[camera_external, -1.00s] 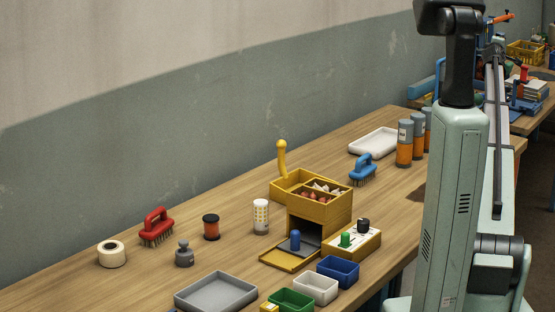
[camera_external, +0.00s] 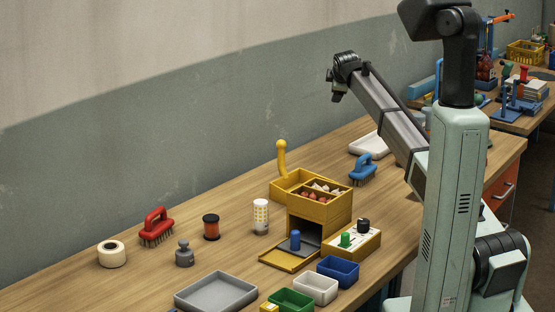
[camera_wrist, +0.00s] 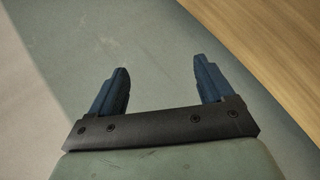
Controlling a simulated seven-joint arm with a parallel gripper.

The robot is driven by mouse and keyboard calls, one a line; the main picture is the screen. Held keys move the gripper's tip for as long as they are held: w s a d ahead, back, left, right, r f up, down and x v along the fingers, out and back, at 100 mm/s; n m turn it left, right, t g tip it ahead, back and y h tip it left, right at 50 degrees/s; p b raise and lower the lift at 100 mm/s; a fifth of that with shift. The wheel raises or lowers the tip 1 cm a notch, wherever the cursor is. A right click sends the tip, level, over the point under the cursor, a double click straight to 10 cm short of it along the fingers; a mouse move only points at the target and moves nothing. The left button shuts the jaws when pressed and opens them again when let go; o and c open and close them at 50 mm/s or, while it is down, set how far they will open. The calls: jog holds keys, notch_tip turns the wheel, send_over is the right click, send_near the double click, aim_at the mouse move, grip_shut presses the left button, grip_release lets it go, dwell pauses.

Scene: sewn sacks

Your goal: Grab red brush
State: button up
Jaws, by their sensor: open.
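The red brush (camera_external: 156,226) stands bristles down on the wooden table at the left in the external view, with its arched handle on top. My gripper (camera_external: 334,97) is in the air above the back of the table, well to the right of the red brush and higher than it. In the wrist view my gripper (camera_wrist: 161,85) shows two dark blue fingers apart with nothing between them. The red brush is not in the wrist view.
A tape roll (camera_external: 112,254), a grey weight (camera_external: 184,254) and a red spool (camera_external: 211,227) stand near the red brush. A yellow box (camera_external: 322,210) with a raised handle, a blue brush (camera_external: 363,169) and small bins lie further right. The wall (camera_external: 200,150) runs behind the table.

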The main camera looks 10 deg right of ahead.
jog(key=s+a+f+n+g+y, duration=0.15)
jog(key=s+a, duration=0.35)
jog(key=a, duration=0.5)
jog(key=s+a+f+n+g+y, duration=0.1)
jog(key=s+a+f, duration=0.3)
jog(key=a, duration=0.7)
jog(key=n+g+h, duration=0.2)
jog(key=n+g, duration=0.6)
jog(key=n, duration=0.3)
send_over(157, 225)
jog(key=shift+w+r, duration=0.15)
jog(key=shift+r, duration=0.1)
jog(key=shift+s+f+n, duration=0.1)
jog(key=shift+s+n, duration=0.15)
jog(key=shift+f, duration=0.2)
jog(key=f, duration=1.3)
jog(key=shift+w+f, duration=0.1)
jog(key=shift+w, duration=0.1)
jog(key=shift+c, duration=0.4)
